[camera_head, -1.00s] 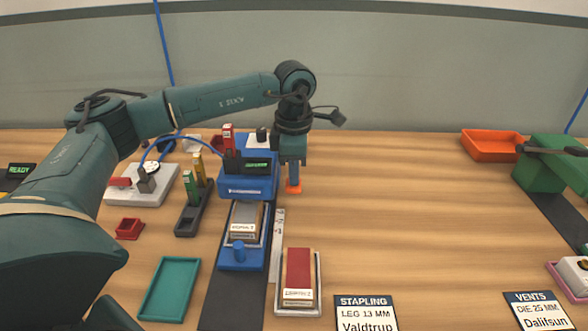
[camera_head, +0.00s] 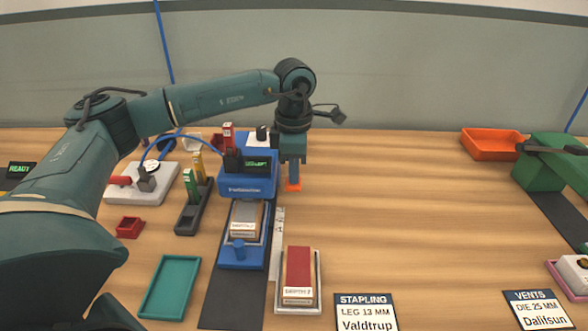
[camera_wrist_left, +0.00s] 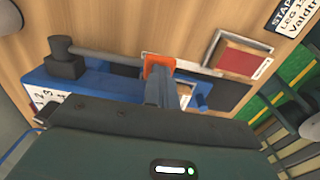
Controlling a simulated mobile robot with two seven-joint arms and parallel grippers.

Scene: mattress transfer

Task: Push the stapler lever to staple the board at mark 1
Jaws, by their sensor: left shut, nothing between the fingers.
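The blue stapler (camera_head: 232,186) stands left of centre on a dark strip, with a small green-lit display on top. In the left wrist view its lever is a dark rod (camera_wrist_left: 100,54) running from a dark block to an orange end (camera_wrist_left: 158,64). The orange end also shows in the head view (camera_head: 293,187). My left gripper (camera_head: 292,180) is shut and points down at the orange end; whether it touches is unclear. The board (camera_head: 246,218) lies in a blue carriage (camera_head: 240,262) in front of the stapler. A pale marked scale (camera_head: 278,240) runs beside it; its marks are too small to read.
A second board with a red top (camera_head: 298,272) lies on a tray to the right of the strip. A teal tray (camera_head: 170,288) is at front left. A green machine (camera_head: 545,172) and an orange tray (camera_head: 491,146) stand at right. The table between is clear.

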